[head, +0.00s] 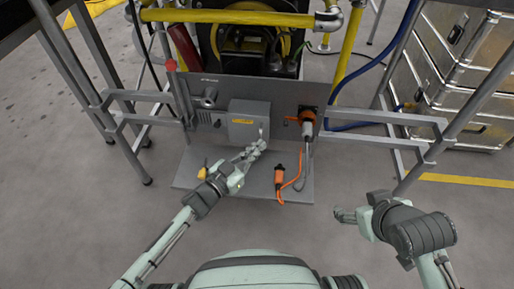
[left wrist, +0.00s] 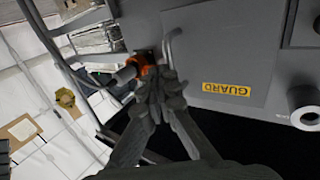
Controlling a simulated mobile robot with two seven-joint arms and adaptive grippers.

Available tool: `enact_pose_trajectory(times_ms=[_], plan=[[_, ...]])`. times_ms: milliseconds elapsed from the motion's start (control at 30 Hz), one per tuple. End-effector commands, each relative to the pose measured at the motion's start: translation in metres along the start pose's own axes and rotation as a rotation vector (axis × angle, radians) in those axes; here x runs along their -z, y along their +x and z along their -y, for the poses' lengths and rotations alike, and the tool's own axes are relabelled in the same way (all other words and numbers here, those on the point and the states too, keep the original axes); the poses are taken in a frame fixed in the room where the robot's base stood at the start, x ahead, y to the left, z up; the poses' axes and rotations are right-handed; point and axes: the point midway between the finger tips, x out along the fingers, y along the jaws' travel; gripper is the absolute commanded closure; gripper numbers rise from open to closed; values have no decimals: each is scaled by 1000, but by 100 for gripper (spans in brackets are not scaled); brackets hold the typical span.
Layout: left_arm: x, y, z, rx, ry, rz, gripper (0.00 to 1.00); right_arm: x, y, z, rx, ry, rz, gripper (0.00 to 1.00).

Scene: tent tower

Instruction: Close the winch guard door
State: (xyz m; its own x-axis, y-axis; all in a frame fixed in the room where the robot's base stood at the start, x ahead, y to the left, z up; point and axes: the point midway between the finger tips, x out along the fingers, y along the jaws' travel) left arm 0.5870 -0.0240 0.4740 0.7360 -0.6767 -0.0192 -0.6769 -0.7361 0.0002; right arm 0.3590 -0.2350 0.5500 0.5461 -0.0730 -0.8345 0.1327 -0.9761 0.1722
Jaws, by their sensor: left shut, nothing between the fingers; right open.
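The winch guard door (head: 248,108) is a grey cover with a yellow label on the upright grey panel. In the left wrist view the door (left wrist: 225,45) appears upside down with its GUARD label and a bent rod handle (left wrist: 171,42) at its edge. It lies close to the panel; I cannot tell whether a small gap is left. My left gripper (head: 260,146) is shut and empty, just below the handle side of the door. Its fingertips (left wrist: 168,84) look close to the handle; contact is unclear. My right gripper (head: 342,214) is open and empty, well away at the lower right.
Metal rails (head: 400,117) flank the panel. Silver cases (head: 462,75) stand at right. Open floor lies in front.

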Motion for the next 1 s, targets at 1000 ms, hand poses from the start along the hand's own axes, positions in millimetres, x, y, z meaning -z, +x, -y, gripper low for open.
enact_pose_trajectory(times_ms=[1000], plan=[[0,-120,0,0,1,0,100,0,0,0,0,0,-1,33]])
